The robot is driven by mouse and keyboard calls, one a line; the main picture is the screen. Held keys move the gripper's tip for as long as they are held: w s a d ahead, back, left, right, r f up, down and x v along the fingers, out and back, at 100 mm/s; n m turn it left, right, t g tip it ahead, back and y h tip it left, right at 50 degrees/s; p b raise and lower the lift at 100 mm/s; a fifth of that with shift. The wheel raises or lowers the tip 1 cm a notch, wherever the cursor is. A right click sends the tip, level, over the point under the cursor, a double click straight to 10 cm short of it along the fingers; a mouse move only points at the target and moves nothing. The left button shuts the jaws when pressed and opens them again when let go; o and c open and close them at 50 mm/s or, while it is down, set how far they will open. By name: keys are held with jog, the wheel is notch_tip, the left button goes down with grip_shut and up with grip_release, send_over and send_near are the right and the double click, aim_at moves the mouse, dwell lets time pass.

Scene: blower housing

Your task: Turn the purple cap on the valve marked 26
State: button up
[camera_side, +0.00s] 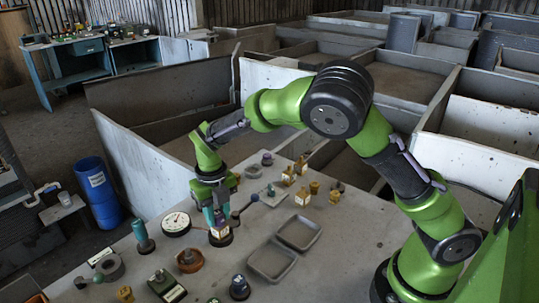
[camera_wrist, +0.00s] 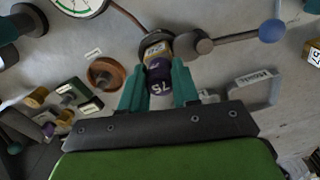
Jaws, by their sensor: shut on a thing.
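A purple cap (camera_wrist: 160,78) with white marking sits between the two teal fingers of my gripper (camera_wrist: 158,70) in the wrist view. The marking looks like "75" from this angle; I cannot read a sure 26. The fingers press on the cap from both sides. The cap is on a valve with a tan body (camera_wrist: 157,50) and a round dark base. In the side view my gripper (camera_side: 216,214) points down over this valve (camera_side: 220,233), which has a pale label too small to read. The fingers mostly hide the cap there.
A lever with a blue knob (camera_wrist: 272,30) reaches right beside the valve. A dial gauge (camera_side: 176,223) stands to the left, with an orange-brown round part (camera_side: 189,260) in front. Two grey trays (camera_side: 299,233) lie to the right. Several yellow blocks (camera_side: 289,175) stand behind.

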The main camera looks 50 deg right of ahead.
jog(key=shift+s+a+m, duration=0.15)
jog(key=shift+a+m, duration=0.15)
jog(key=shift+a, duration=0.05)
jog(key=shift+m, duration=0.9)
grip_shut()
jog(key=o, duration=0.7)
grip_release()
jog(key=o, duration=0.8)
jog(key=shift+d, duration=0.25)
jog(key=shift+r, duration=3.8)
